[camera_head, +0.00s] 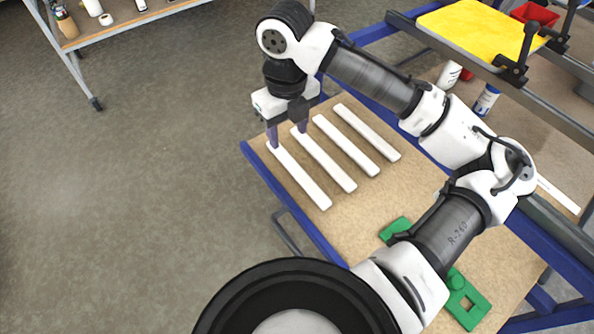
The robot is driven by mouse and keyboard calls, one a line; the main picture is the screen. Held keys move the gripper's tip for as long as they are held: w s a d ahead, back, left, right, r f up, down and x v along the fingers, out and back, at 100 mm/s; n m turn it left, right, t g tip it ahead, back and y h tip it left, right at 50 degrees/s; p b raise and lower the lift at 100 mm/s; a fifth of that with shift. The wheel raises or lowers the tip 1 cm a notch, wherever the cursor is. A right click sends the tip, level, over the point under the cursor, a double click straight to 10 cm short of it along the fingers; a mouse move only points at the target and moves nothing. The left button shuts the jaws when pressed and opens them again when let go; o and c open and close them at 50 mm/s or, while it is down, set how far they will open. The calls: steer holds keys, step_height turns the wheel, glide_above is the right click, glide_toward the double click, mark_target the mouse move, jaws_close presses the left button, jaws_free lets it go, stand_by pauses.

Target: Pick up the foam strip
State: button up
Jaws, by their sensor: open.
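Several white foam strips lie roughly parallel on the brown tabletop (345,220). The leftmost foam strip (300,178) is by the table's left edge. Beside it are a second strip (328,165), a third strip (346,147) and the rightmost strip (368,133). My gripper (287,138) is open and points down at the far ends of the two leftmost strips. One finger shows at the far end of the leftmost strip and the other at the far end of the second. I cannot tell whether the fingers touch either strip.
Green parts (465,298) lie on the near part of the table, partly behind my arm. A yellow sheet (478,35) and a red bin (535,14) are on a raised rack at the right. Bottles (486,100) stand below it. Open floor lies to the left.

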glide_above(288, 160)
steer(key=f, duration=0.4)
steer(key=shift+s+d+f, duration=0.1)
steer(key=shift+s+f, duration=0.1)
steer(key=shift+s, duration=0.2)
steer(key=shift+w+f+p, duration=0.2)
steer(key=shift+f+p, duration=0.2)
steer(key=shift+f, duration=0.95)
steer(key=shift+w+f+p, duration=0.2)
steer(key=shift+f+p, duration=0.2)
steer(key=shift+f, duration=0.9)
steer(key=c, duration=1.1)
steer(key=shift+o, duration=0.2)
steer(key=shift+r, duration=0.15)
